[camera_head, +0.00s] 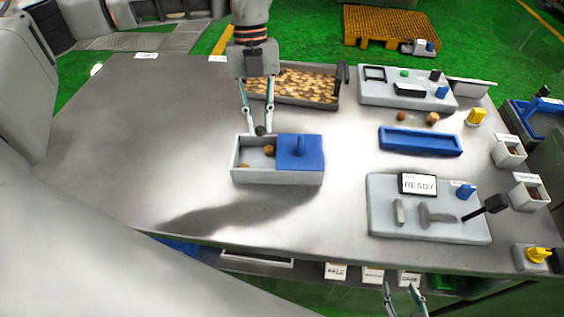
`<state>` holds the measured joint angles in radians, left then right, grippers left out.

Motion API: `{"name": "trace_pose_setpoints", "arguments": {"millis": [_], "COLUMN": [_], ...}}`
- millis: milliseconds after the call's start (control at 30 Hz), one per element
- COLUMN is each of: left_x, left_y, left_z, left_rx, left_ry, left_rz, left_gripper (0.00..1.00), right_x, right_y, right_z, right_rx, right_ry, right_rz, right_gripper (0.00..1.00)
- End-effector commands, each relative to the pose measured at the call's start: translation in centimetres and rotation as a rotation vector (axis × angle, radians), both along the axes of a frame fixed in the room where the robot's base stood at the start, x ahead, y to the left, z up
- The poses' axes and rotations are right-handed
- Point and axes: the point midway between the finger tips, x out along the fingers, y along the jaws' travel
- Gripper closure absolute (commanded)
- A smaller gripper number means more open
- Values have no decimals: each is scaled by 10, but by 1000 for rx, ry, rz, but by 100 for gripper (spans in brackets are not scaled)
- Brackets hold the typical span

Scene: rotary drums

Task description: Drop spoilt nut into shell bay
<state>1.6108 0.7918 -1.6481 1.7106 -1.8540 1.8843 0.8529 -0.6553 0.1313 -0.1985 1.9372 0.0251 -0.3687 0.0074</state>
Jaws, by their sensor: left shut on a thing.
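My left gripper (260,129) points down over the back wall of a small light-grey bin, shut on a dark round nut (261,131). The bin (276,179) has an open left part and a blue lid (300,153) with a handle over its right part. Inside the open part, a brown nut (269,151) sits near the lid and a smaller brown piece (244,166) lies at the left. What is under the lid is hidden. I cannot tell which part is the shell bay. My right gripper (405,287) is below the table's front edge, its fingers apart and empty.
A tray of brown nuts or shells (295,86) stands behind the bin. The table's left side is clear.

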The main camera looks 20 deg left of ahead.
Motion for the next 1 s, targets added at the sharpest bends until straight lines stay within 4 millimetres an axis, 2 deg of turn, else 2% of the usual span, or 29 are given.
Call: {"name": "trace_pose_setpoints", "arguments": {"millis": [33, 167, 467, 567, 1000], "left_x": [0, 0, 0, 0, 2], "left_y": [0, 0, 0, 0, 1], "left_z": [-10, -20, -21, -21, -16], "left_rx": [0, 0, 0, 0, 0], "left_ry": [0, 1, 0, 0, -2], "left_rz": [0, 0, -1, -1, -1], "left_gripper": [90, 90, 90, 65, 64], "right_x": [4, 9, 8, 8, 7], "right_y": [4, 10, 9, 8, 6], "right_z": [1, 3, 0, -1, -3], "right_rx": [5, 14, 11, 10, 6], "right_ry": [-18, -36, -33, -31, -26], "right_rz": [11, 20, 19, 17, 14], "right_gripper": [60, 60, 60, 60, 60]}}
